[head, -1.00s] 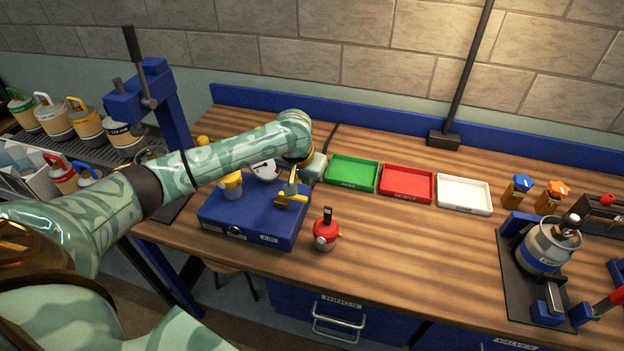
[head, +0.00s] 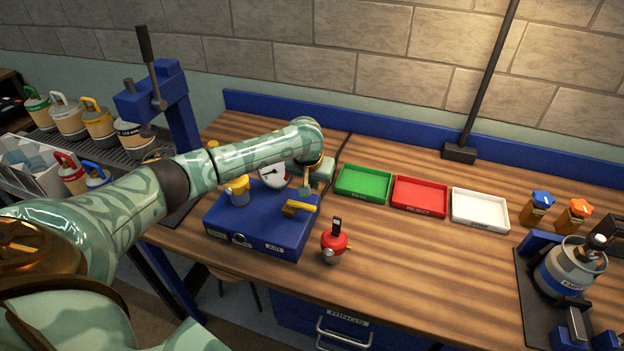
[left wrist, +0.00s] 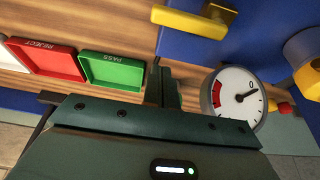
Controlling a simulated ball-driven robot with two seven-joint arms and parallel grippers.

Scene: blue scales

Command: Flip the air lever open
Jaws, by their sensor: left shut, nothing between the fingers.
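The yellow air lever (head: 299,208) sits on top of the blue box (head: 262,226), near the box's right side, above the AIR label. It also shows at the top of the left wrist view (left wrist: 192,20). My left gripper (head: 305,191) is just behind the lever in the head view. In the left wrist view its fingers (left wrist: 163,88) are together, empty and apart from the lever. The white round gauge (left wrist: 238,97) has a red band, and its needle points near 0. My right gripper is not in view.
A yellow-topped knob (head: 238,190) stands on the box's left part. A red-topped canister (head: 334,243) stands close to the box's right front. Green (head: 363,182), red (head: 420,195) and white (head: 480,209) trays lie to the right. The tabletop front of the trays is clear.

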